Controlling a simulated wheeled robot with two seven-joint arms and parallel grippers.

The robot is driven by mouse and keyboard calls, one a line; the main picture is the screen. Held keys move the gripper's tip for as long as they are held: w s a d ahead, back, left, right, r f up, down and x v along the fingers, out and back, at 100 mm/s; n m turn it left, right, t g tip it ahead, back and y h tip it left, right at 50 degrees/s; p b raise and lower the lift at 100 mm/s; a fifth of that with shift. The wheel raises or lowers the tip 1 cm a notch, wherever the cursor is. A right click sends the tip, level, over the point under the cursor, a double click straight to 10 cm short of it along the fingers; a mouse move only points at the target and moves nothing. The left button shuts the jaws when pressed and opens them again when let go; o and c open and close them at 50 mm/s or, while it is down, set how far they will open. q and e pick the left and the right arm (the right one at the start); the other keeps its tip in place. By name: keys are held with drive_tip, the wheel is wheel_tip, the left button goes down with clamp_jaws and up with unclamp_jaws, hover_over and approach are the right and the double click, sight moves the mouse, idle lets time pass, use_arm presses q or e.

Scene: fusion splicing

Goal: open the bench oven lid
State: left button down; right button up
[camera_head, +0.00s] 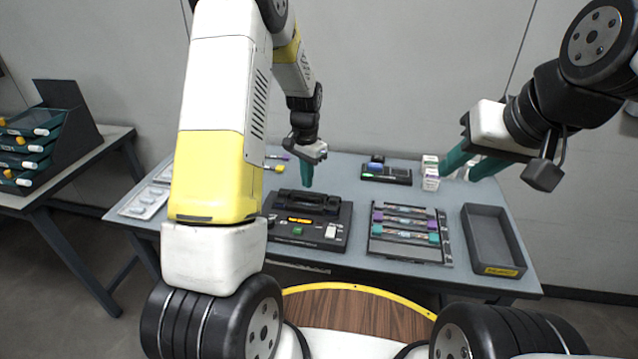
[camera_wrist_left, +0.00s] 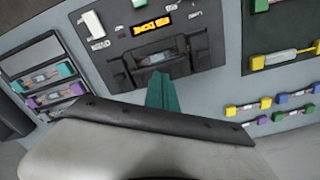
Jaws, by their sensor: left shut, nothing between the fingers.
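The bench oven appears to be the dark device (camera_head: 308,232) on the table, with an orange display, a green button and a white switch. The device (camera_wrist_left: 110,45) also shows in the left wrist view. My left gripper (camera_head: 307,184) is shut and empty, just above the device's back edge. In the left wrist view its teal fingers (camera_wrist_left: 162,92) overlap the edge of the dark lid area; contact cannot be told. My right gripper (camera_head: 459,174) is open and raised over the table's right side.
A rack with coloured clips (camera_head: 447,250) lies right of the device, then an empty dark tray (camera_head: 492,240). Small boxes (camera_head: 431,178) and a dark holder (camera_head: 386,175) stand at the back. White trays (camera_head: 143,204) lie left. A shelf unit (camera_head: 70,125) stands far left.

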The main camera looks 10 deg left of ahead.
use_arm(q)
drive_tip(key=shift+r, duration=0.1)
drive_tip(key=w+r, duration=0.3)
drive_tip(key=r, duration=0.5)
idle(0.7)
idle(0.6)
